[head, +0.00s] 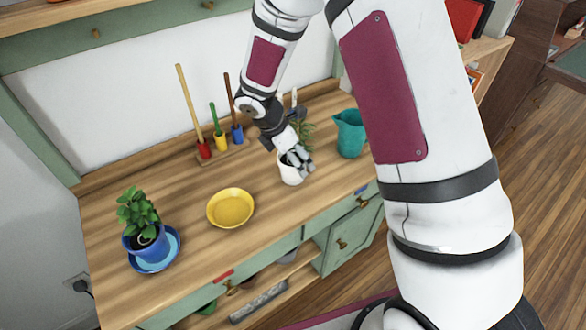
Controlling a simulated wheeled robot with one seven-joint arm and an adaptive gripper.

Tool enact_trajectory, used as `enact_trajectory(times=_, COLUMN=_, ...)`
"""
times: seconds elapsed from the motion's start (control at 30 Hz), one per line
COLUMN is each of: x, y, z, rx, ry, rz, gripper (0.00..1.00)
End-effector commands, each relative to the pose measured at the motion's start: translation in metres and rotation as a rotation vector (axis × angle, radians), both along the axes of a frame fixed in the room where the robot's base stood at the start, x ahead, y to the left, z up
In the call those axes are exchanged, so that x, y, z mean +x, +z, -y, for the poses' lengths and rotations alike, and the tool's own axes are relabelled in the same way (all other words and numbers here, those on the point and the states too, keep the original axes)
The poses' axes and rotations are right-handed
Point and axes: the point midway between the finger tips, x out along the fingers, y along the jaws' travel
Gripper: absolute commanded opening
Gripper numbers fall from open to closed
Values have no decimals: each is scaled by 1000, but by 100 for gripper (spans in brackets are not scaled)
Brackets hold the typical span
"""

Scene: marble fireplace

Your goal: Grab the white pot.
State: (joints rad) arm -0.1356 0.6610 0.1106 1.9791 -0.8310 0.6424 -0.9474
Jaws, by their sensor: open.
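The white pot (290,174) stands upright on the wooden worktop, right of the yellow bowl. Green leaves (305,134) show just behind my gripper; whether they grow from the pot I cannot tell. My gripper (299,168) is open and right at the pot, pointing down at its rim from above. Its fingers cover the pot's upper right part. I cannot tell from this view whether a finger is inside the pot or touching its wall.
A teal pitcher (349,134) stands close to the right. A yellow bowl (231,208) and a blue potted plant (142,229) on a saucer stand left. Several upright tools (220,138) stand in a rack behind.

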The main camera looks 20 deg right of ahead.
Motion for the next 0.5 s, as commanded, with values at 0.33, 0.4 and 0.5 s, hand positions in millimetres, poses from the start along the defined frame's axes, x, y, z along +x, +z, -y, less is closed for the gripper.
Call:
enact_trajectory(times=0.33, x=0, y=0, z=0, rx=0, ry=0, rz=0, gripper=24)
enact_trajectory(times=0.4, x=0, y=0, z=0, rx=0, ry=0, rz=0, gripper=8)
enact_trajectory(times=0.5, x=0, y=1, z=0, rx=0, ry=0, rz=1, gripper=6)
